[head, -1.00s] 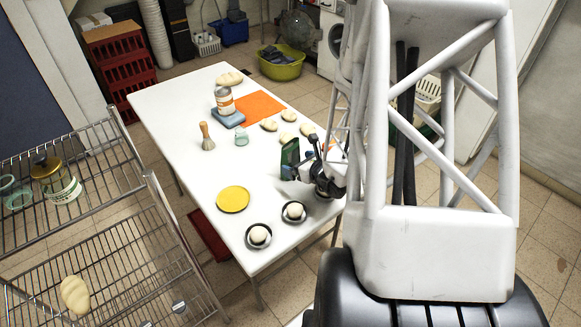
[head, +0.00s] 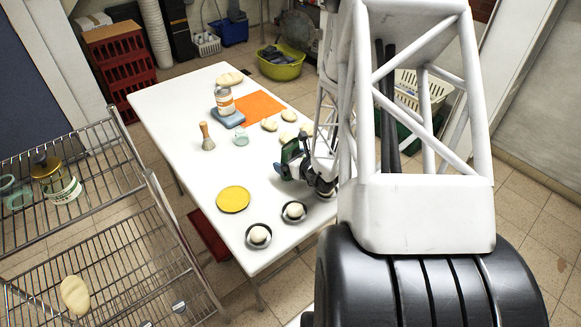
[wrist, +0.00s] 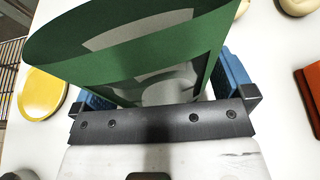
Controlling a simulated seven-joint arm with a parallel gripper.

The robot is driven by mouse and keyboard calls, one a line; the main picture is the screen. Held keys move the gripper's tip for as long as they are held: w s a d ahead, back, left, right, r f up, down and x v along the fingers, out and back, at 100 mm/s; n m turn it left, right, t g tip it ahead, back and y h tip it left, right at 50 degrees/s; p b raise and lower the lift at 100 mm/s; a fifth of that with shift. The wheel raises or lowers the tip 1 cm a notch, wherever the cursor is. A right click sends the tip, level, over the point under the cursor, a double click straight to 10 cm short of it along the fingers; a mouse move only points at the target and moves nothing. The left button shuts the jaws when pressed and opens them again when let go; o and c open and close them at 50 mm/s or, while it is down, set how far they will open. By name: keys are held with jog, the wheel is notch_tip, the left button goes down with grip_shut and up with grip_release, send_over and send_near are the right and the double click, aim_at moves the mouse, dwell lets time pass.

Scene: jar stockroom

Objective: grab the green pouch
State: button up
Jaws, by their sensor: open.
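The green pouch (wrist: 140,45) fills the upper middle of the wrist view, a dark green packet with a grey panel. It stands between the blue fingers of my gripper (wrist: 165,85). The fingers are open, one on each side of it; I cannot tell whether either touches it. In the head view the pouch (head: 291,150) shows as a small green patch at my gripper (head: 284,171), on the right side of the white table. My arm and gripper hide part of it there.
A yellow disc (head: 233,199) and two dark bowls with white balls (head: 259,235) (head: 294,211) lie nearby. A brush (head: 207,137), a small glass (head: 241,138), a jar (head: 224,101) and an orange mat (head: 260,106) are further back. The table's middle is clear.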

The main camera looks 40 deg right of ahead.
aim_at(290, 143)
jog(key=shift+c, duration=0.3)
jog(key=c, duration=0.7)
jog(key=shift+r, duration=0.1)
jog(key=shift+r, duration=4.9)
